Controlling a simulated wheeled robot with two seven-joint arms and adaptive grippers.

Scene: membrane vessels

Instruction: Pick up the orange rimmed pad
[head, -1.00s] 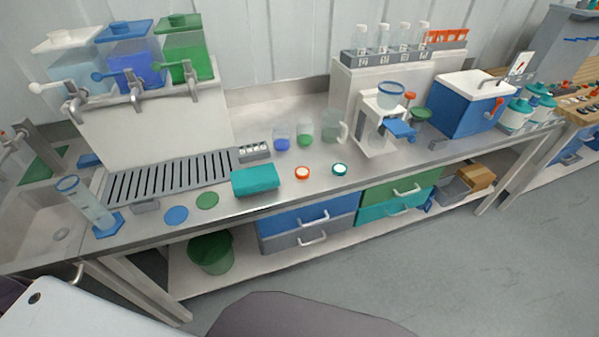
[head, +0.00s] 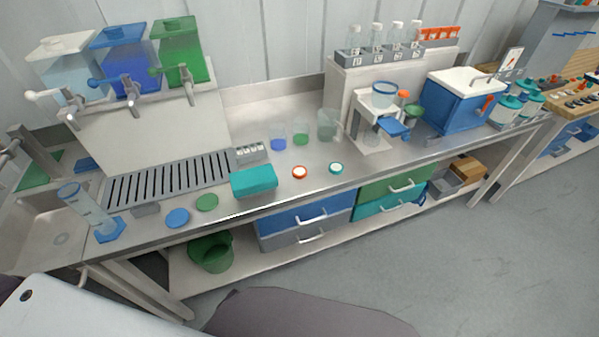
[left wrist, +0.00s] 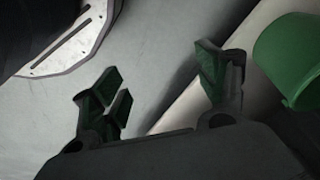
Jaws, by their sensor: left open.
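The orange rimmed pad (head: 299,172) is a small round disc with a white middle, lying flat on the steel bench top near its front edge. A similar teal rimmed pad (head: 336,168) lies to its right, and a teal box (head: 253,180) stands to its left. My left gripper (left wrist: 160,88) shows only in the left wrist view. It is open and empty, with its fingers apart above the grey floor, beside the green bin. The pad is not in the left wrist view. My right gripper is not in view.
Blue (head: 176,218) and green (head: 207,202) discs lie left of the teal box. Beakers (head: 329,124) and a white dispenser stand behind the pads. Drawers (head: 305,214) and a green bin (head: 211,253) sit below the bench. Bench around the pad is mostly clear.

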